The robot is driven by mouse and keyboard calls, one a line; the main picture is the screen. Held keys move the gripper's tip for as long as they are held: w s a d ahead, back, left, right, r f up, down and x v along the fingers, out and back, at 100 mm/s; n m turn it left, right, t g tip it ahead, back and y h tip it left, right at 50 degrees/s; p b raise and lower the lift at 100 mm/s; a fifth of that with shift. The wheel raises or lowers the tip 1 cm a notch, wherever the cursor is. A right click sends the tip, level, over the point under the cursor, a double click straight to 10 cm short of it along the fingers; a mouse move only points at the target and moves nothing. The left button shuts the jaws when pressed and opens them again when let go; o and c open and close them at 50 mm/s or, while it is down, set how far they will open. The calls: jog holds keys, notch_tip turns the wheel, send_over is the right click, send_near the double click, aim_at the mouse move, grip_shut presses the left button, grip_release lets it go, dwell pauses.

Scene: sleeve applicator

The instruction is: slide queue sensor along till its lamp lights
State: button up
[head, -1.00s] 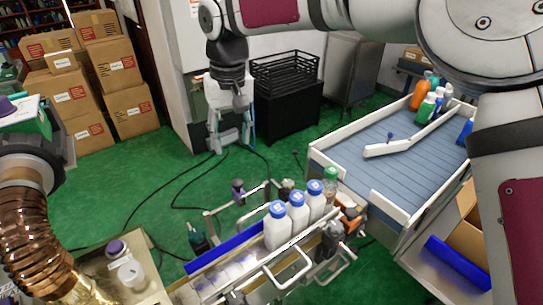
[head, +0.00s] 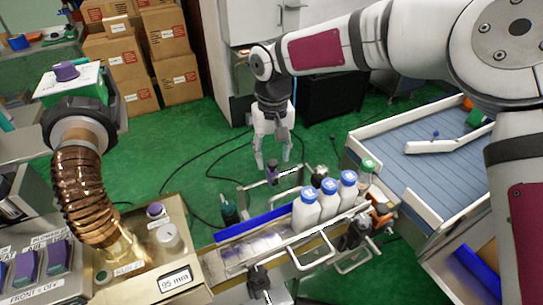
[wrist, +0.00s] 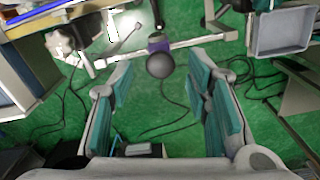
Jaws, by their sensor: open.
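A small dark unit with a purple band (head: 272,172), which looks like the queue sensor, stands on a pale rail (head: 251,187) on the far side of the bottle conveyor. In the wrist view its dark rounded top (wrist: 159,65) lies beyond and between my fingertips, with the white rail (wrist: 190,43) running sideways behind it. My gripper (head: 273,160) points down close to the unit, fingers open and empty; its open fingers also show in the wrist view (wrist: 163,85). I cannot make out a lamp or its state.
Several white bottles with blue caps (head: 306,212) and a green-capped one (head: 366,176) stand on the conveyor (head: 232,262). A copper-coloured hose (head: 80,190) rises at left. A blue belt table (head: 400,185) is at right. Cables lie on the clear green floor.

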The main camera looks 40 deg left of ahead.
jog(key=shift+f, duration=0.75)
grip_shut()
jog(key=shift+w+d+b, duration=0.3)
jog(key=shift+w, duration=0.35)
jog(key=shift+w+d+b, duration=0.25)
jog(key=shift+w+d, duration=0.05)
jog(key=shift+w, duration=0.3)
grip_release()
jog(key=shift+r, duration=0.15)
notch_tip(320, 180, up, 12)
